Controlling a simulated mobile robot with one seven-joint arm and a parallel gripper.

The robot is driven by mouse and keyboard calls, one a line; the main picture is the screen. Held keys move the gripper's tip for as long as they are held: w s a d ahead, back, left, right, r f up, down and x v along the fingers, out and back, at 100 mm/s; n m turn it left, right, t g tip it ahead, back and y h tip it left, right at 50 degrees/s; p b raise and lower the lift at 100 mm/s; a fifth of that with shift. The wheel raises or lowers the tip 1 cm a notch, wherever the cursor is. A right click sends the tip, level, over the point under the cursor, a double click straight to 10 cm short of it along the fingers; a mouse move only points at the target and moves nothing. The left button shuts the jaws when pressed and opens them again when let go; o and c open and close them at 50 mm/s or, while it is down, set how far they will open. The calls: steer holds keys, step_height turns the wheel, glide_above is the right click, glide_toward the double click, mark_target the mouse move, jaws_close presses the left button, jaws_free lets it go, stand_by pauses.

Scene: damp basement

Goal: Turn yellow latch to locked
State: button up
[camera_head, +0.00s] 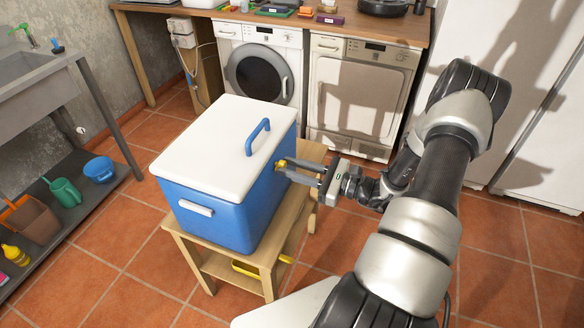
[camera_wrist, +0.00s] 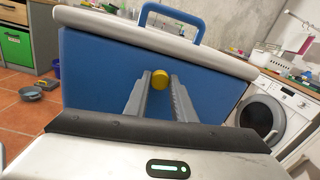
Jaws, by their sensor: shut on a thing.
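The yellow latch (camera_head: 282,163) sits on the right side of the blue cooler (camera_head: 222,213), just below its white lid (camera_head: 205,140). In the wrist view the yellow latch (camera_wrist: 160,79) shows as a round knob between my fingertips. My gripper (camera_head: 287,170) reaches in from the right and is shut on the latch. In the wrist view the two grey fingers of my gripper (camera_wrist: 160,85) lie on either side of the knob. The latch's turned position cannot be told, as the fingers hide part of it. The lid is down on the cooler.
The cooler stands on a small wooden table (camera_head: 191,247) with a yellow item (camera_head: 246,268) on its lower shelf. A blue handle (camera_head: 258,137) rises from the lid. Two white machines (camera_head: 357,90) stand under a wooden counter (camera_head: 400,30) behind. Tiled floor is clear at the front left.

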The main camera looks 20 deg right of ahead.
steer(key=shift+m, duration=0.3)
steer(key=m+p, duration=0.2)
steer(key=m, duration=0.1)
steer(key=shift+r, duration=0.15)
steer(key=m+p, duration=0.2)
steer(key=m, duration=0.3)
steer(key=m+p, duration=0.1)
steer(key=m, duration=0.3)
steer(key=shift+d+m, duration=0.1)
steer(key=shift+m, duration=0.2)
steer(key=m+p, duration=0.1)
steer(key=m, duration=0.3)
steer(key=shift+f+g, duration=0.2)
steer(key=shift+g, duration=0.2)
steer(key=shift+m, duration=0.3)
steer(key=o, duration=1.1)
steer(key=shift+c, duration=0.2)
steer(key=shift+d, duration=0.1)
